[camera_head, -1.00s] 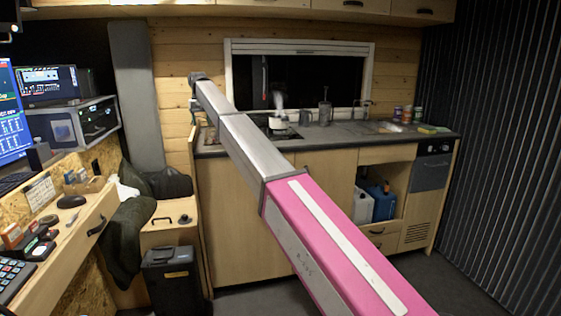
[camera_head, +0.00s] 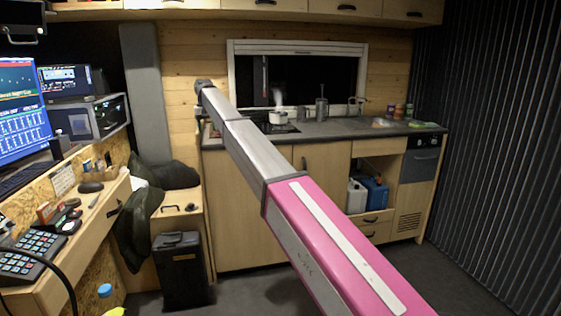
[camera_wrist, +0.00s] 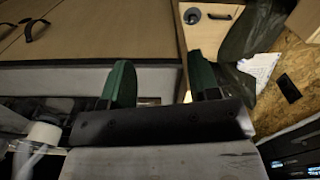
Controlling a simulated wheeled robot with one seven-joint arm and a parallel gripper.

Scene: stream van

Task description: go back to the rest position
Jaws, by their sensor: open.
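My gripper (camera_wrist: 160,85) shows in the wrist view as two green fingers, apart and with nothing between them. In the head view my pink and grey arm stretches forward and left towards the kitchen counter (camera_head: 340,129). Its dark far end is in front of the wood wall, left of the window (camera_head: 300,85). The fingers cannot be made out in the head view.
A desk with a keypad (camera_head: 30,255) and monitor (camera_head: 22,110) runs along the left. A black bin (camera_head: 181,270) stands on the floor beyond it. A steaming pot (camera_head: 278,117) sits on the counter. Floor (camera_head: 440,275) is clear at right.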

